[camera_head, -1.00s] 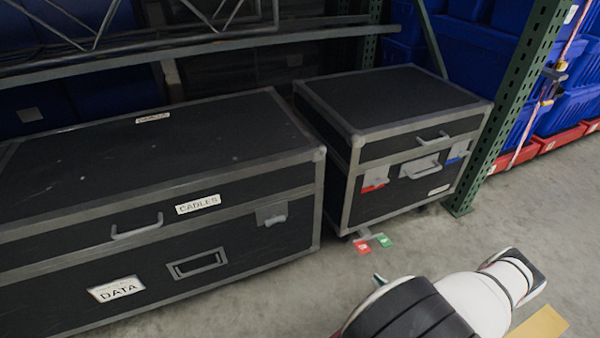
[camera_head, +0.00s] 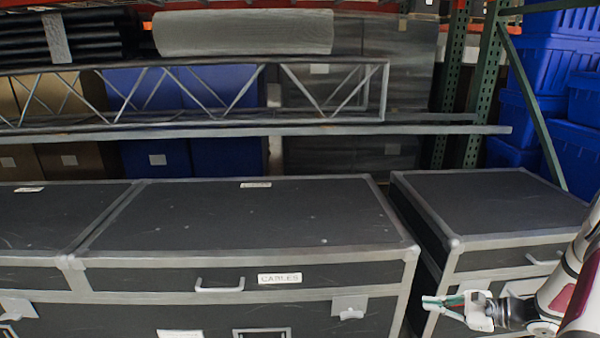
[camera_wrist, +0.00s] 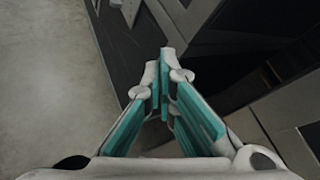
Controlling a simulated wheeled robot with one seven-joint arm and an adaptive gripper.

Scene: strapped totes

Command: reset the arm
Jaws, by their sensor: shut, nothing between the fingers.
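My gripper (camera_head: 432,302) is at the lower right of the head view, in front of the gap between two black cases. Its fingers point left and are shut, with nothing between them. In the wrist view its teal-lined fingers (camera_wrist: 163,75) come together at the tips. My white arm enters from the right edge of the head view.
A long black case labelled CABLES (camera_head: 250,225) stands at centre, with a smaller black case (camera_head: 490,215) to its right. A metal truss (camera_head: 200,95) lies on the shelf behind. Blue totes (camera_head: 560,70) are at right. Bare floor (camera_wrist: 45,90) shows in the wrist view.

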